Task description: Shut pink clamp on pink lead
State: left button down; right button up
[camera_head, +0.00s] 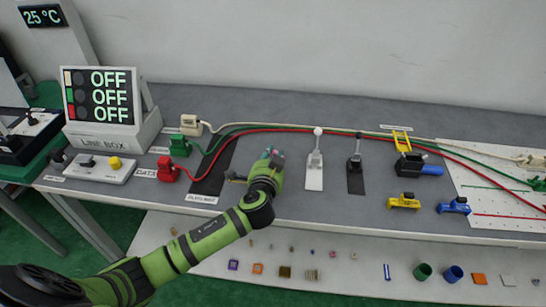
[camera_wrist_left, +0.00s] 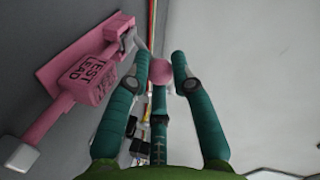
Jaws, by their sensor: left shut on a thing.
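In the left wrist view, a pink clamp has a pink base plate (camera_wrist_left: 70,55) and a lever ending in a pink ball knob (camera_wrist_left: 160,72). A pink block marked TEST LEAD (camera_wrist_left: 88,82), the pink lead, lies along the plate with a pale end towards the lower left. My left gripper (camera_wrist_left: 161,78) has its teal fingers around the ball knob and is shut on it. The clamp's jaw is too small and partly covered to judge. In the head view, my left gripper (camera_head: 272,158) hides most of the clamp. My right gripper is out of view.
A white clamp (camera_head: 314,170) and a black clamp (camera_head: 356,170) stand just right of my left gripper. Red, green and white cables run along behind. The line box (camera_head: 110,125) at left reads OFF on its rows. Blue and yellow parts lie further right.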

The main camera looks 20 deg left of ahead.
pick_arm(q)
jog(key=shift+w+a+r, duration=0.1)
jog(key=shift+a+r, duration=0.05)
jog(key=shift+a, duration=0.05)
jog(key=c, duration=1.2)
grip_release()
jog(key=shift+o, duration=0.7)
jog(key=shift+s+d, duration=0.25)
jog(key=shift+s, duration=0.25)
jog(key=v, duration=1)
jog(key=shift+s, duration=0.4)
jog(key=shift+r, duration=0.1)
